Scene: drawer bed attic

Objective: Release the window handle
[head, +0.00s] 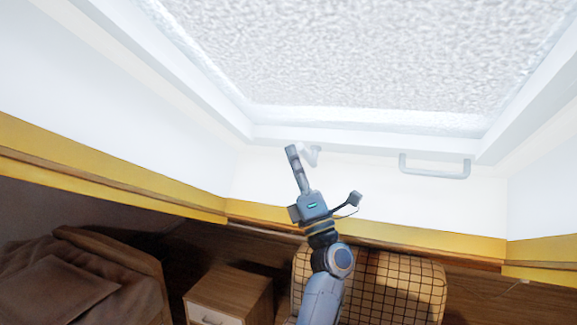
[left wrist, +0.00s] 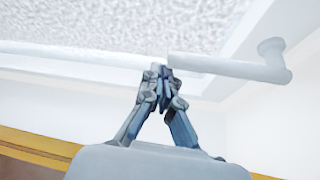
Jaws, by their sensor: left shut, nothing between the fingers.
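A large skylight window (head: 380,60) fills the top of the head view. A white U-shaped window handle (head: 435,170) sits on its lower frame at right. Part of a second white handle (head: 313,153) shows beside my left gripper (head: 291,149); the gripper hides the rest. In the left wrist view, a white handle bar (left wrist: 225,67) with a round mount at its right end reaches close to my left fingertips (left wrist: 161,72). The fingers are shut and empty; I cannot tell whether they touch the bar. My right gripper is not in view.
White sloping walls flank the window, with a yellow beam (head: 110,170) below. Lower down are a bed (head: 95,275) at left, a wooden nightstand (head: 230,290) and a checkered cushioned seat (head: 390,285) behind my left arm. The wall around the right handle is clear.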

